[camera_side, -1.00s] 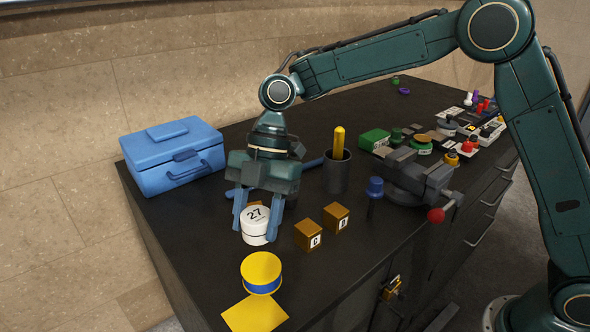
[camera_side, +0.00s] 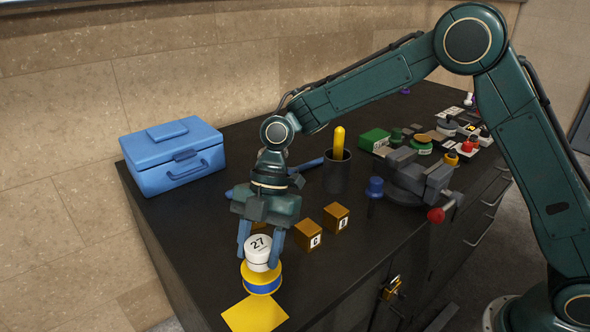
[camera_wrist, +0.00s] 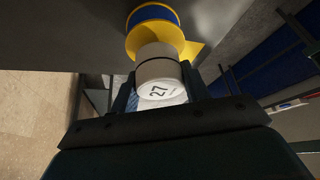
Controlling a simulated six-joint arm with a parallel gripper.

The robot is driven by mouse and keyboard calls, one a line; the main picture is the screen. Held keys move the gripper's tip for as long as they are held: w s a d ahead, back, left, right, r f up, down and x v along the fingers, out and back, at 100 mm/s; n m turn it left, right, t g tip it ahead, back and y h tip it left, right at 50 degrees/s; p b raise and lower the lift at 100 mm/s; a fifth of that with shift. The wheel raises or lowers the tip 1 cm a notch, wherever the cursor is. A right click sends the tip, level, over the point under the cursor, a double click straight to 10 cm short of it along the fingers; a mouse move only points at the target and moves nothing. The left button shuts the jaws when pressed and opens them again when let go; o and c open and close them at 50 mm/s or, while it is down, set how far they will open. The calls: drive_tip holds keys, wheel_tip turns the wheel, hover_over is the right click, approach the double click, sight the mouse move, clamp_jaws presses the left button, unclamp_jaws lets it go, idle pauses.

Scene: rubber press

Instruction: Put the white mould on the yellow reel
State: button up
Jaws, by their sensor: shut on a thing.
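The white mould (camera_side: 259,251), a short cylinder marked 27, is held upright between the fingers of my gripper (camera_side: 259,258). It also shows in the wrist view (camera_wrist: 159,78), between the two dark fingers. The yellow reel (camera_side: 262,281), with a blue band round its middle, stands on the bench just below the mould in the side view. In the wrist view the reel (camera_wrist: 152,16) shows beyond the mould, partly covered by it. The mould overlaps the reel's top in the side view; I cannot tell whether they touch.
A yellow sheet (camera_side: 255,314) lies in front of the reel at the bench edge. Two brown blocks (camera_side: 308,234) stand right of my gripper. Behind are a blue box (camera_side: 172,157), a dark cup (camera_side: 337,172) and a vice (camera_side: 415,180). The bench left of the reel is clear.

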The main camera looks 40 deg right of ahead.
drive_tip(key=shift+f, duration=0.6)
drive_tip(key=shift+f, duration=0.2)
drive_tip(key=o, duration=1.2)
drive_tip(key=shift+r, duration=0.15)
drive_tip(key=v, duration=1.2)
drive_tip(key=shift+s+r, duration=0.1)
drive_tip(key=shift+r, duration=0.05)
